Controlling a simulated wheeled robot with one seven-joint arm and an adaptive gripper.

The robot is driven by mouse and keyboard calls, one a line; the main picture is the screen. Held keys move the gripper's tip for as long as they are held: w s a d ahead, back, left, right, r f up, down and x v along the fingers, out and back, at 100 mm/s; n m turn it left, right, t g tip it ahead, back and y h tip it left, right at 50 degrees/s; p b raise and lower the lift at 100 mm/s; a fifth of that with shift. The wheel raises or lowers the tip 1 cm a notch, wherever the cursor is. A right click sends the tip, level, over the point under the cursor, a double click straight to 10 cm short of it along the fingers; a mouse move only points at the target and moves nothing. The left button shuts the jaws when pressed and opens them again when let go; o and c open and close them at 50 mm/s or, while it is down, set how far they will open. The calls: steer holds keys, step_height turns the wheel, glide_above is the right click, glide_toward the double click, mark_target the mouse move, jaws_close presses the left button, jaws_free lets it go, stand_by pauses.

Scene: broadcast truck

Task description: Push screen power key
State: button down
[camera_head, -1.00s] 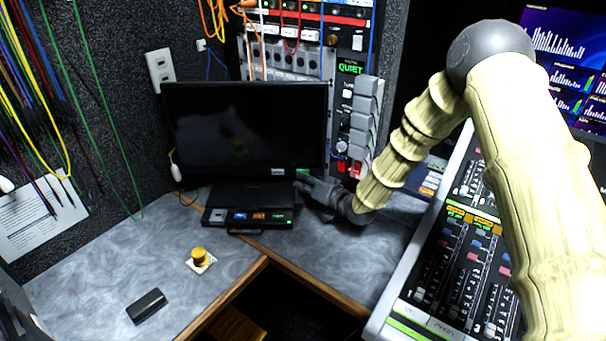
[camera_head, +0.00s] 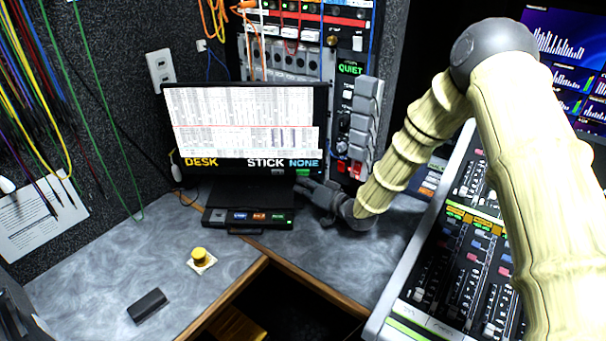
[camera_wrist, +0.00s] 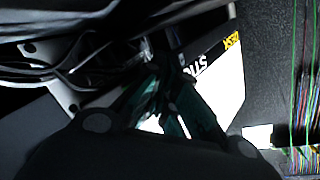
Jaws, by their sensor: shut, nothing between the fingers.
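The screen (camera_head: 240,125) stands upright at the back of the desk and is lit, with a page of rows and the words DESK, STICK and NONE along its bottom. A green-marked key (camera_head: 303,173) shows at the right end of its lower bezel. My gripper (camera_head: 305,187) is shut and empty, just below that key at the screen's lower right; I cannot tell whether it touches. In the wrist view the dark fingers (camera_wrist: 168,100) are in front of part of the lit screen (camera_wrist: 222,85), whose lettering appears tilted.
A low switch box (camera_head: 248,217) with coloured keys stands before the screen. A yellow button (camera_head: 199,257) and a black stick-like block (camera_head: 147,305) lie on the desk. A mixing console (camera_head: 455,255) is at the right. The left desk is mostly clear.

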steer(key=shift+s+a+p, duration=0.1)
steer(key=shift+s+p, duration=0.4)
steer(key=shift+s, duration=2.45)
steer(key=shift+r, duration=0.1)
